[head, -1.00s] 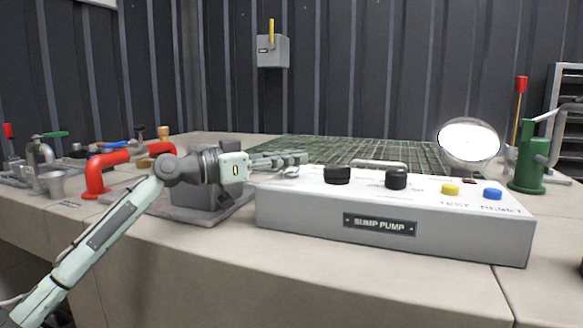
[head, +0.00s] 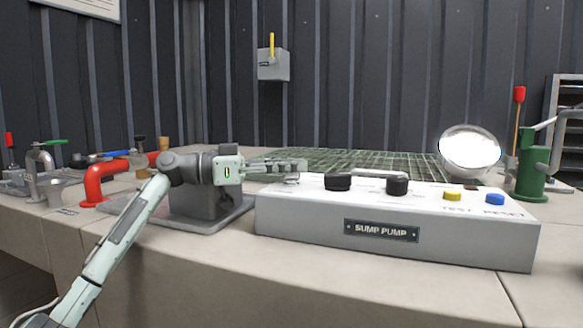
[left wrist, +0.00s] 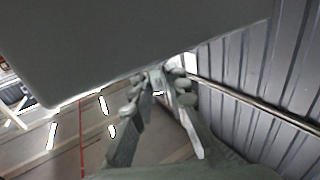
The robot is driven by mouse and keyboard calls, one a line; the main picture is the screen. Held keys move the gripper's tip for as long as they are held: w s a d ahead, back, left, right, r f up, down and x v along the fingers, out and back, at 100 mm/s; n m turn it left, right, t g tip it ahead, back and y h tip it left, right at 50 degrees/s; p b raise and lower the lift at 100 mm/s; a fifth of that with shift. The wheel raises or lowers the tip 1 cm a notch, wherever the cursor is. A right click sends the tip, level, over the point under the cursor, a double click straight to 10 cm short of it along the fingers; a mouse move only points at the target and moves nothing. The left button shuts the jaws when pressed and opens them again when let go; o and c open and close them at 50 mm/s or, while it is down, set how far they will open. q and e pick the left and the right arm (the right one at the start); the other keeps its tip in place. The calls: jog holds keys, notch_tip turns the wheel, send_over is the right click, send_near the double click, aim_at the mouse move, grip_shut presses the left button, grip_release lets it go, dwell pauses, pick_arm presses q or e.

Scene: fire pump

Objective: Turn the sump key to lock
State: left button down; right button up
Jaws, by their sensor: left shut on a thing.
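The sump pump box (head: 390,228) is a long white panel with a "SUMP PUMP" plate on its front. My left gripper (head: 303,166) is over the left end of its top, with its fingers pointing right. The gripper is shut on the sump key, a small metal piece (head: 291,180) just under the fingertips, mostly hidden by them. The key's exact angle cannot be made out. In the left wrist view the fingers of the left gripper (left wrist: 158,82) come together near the edge of a large grey surface. My right gripper is not in view.
Two black knobs (head: 338,182) (head: 397,185), a yellow button (head: 452,196) and a blue button (head: 495,199) are on the box. A grey pedestal (head: 197,204) stands close under my left arm. A red pipe (head: 96,181) is farther left, a green pump (head: 531,172) at right.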

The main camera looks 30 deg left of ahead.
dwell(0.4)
pick_arm(q)
jog(key=c, duration=1.5)
grip_release()
notch_tip(320, 180, up, 10)
